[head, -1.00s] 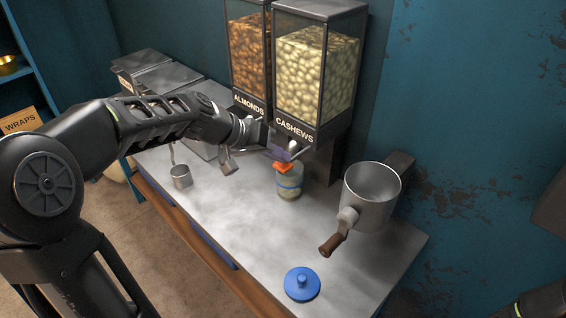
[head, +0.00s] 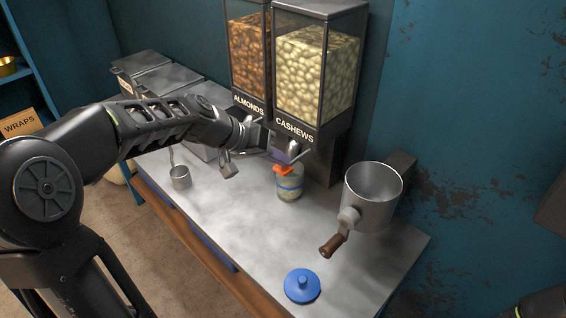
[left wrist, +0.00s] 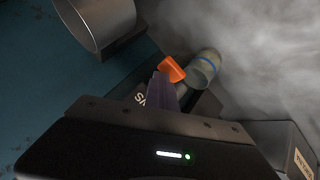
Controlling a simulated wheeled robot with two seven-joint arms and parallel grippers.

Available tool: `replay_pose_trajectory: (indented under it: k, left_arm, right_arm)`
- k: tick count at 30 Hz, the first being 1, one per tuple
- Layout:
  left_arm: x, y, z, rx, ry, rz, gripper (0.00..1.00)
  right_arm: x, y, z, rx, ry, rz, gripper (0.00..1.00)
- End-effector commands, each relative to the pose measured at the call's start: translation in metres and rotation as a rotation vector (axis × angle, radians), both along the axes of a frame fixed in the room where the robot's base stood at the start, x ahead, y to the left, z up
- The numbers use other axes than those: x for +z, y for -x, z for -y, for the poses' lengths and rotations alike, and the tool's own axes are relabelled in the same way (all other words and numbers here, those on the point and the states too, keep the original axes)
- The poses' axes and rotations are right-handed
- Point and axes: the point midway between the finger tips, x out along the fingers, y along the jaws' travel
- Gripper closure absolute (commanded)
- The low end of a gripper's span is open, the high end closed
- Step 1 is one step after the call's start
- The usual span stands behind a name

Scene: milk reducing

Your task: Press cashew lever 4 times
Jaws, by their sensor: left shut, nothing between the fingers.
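The cashew dispenser (head: 313,75), with a clear bin of pale nuts and a CASHEWS label, stands at the back of the counter. An orange tab (head: 284,170), apparently its lever end, shows below the spout and also in the left wrist view (left wrist: 172,68). A glass jar (head: 289,188) with a blue band stands under it, pale contents inside. My left gripper (head: 279,157) is shut and empty, close beside the spout and tab. I cannot tell whether it touches the tab. The fingers are partly hidden.
The almond dispenser (head: 248,55) adjoins on the left. A metal grinder (head: 371,199) with a wooden-handled crank stands to the right. A blue lid (head: 302,286) lies at the front. A small metal cup (head: 180,177) is on the left. The counter's front middle is clear.

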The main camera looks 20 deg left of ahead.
Motion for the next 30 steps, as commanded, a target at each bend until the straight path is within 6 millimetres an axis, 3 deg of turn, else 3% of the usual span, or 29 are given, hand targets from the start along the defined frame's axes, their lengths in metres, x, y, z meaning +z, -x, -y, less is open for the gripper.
replay_pose_trajectory:
  k: [15, 30]
  left_arm:
    - [-0.0074, 0.0008, 0.0004, -0.001, 0.0, -0.004, 1.0]
    - [0.0009, 0.0007, 0.0003, -0.001, 0.0, -0.003, 1.0]
  right_arm:
    - [-0.0071, 0.0, 0.0, 0.0, 0.0, 0.0, 0.64]
    - [-0.0018, 0.0, -0.0001, 0.0, 0.0, 0.0, 0.64]
